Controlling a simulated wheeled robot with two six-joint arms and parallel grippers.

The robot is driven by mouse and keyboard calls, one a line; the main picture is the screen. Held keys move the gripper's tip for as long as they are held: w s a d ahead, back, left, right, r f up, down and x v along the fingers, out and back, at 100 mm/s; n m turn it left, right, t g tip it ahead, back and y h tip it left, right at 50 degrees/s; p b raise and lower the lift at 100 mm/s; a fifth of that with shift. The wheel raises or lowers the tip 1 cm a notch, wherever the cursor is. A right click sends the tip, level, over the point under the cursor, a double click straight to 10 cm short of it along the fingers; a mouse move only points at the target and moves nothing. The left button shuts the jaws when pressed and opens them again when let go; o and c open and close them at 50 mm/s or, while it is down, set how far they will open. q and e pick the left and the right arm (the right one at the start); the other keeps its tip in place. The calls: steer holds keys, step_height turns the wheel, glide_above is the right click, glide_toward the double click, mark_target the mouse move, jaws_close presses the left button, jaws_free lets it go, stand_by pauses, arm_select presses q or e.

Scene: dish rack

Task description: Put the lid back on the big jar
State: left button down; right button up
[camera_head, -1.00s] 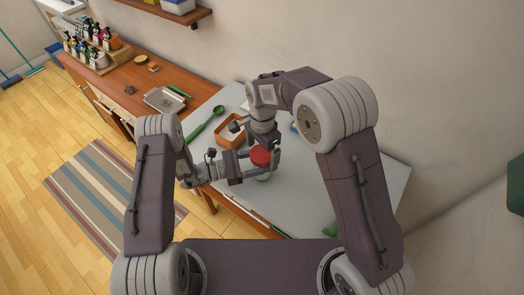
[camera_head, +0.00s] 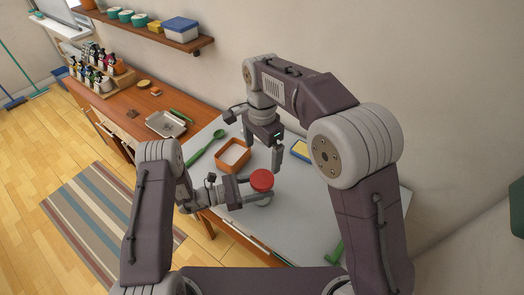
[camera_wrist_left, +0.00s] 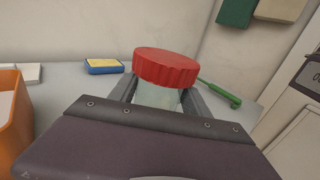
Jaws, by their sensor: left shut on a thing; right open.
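The big jar, a pale clear jar (camera_head: 265,202), stands on the grey table; it also shows in the left wrist view (camera_wrist_left: 157,96). The red ribbed lid (camera_head: 262,179) sits over its mouth, also clear in the left wrist view (camera_wrist_left: 166,67). I cannot tell whether it is fully seated. My left gripper (camera_head: 258,197) is shut around the jar's body, below the lid, a finger on each side. My right gripper (camera_head: 264,156) is open and empty, above and behind the jar, apart from the lid.
An orange square box (camera_head: 233,155) stands left of my right gripper, with a green spoon (camera_head: 207,147) beyond it. A blue and yellow sponge (camera_head: 301,151) lies at the back. A green-handled tool (camera_wrist_left: 222,92) lies behind the jar. The grey table (camera_head: 300,205) is bare right of the jar.

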arm_select(q)
steer(key=shift+c, duration=2.1)
jaws_free()
steer(key=b+v, duration=0.2)
steer(key=v, duration=0.6)
steer(key=shift+a+f+b, duration=0.1)
steer(key=shift+a+b, duration=0.05)
steer(key=shift+b, duration=0.2)
steer(key=shift+s+a, duration=0.15)
steer(key=shift+a, duration=0.2)
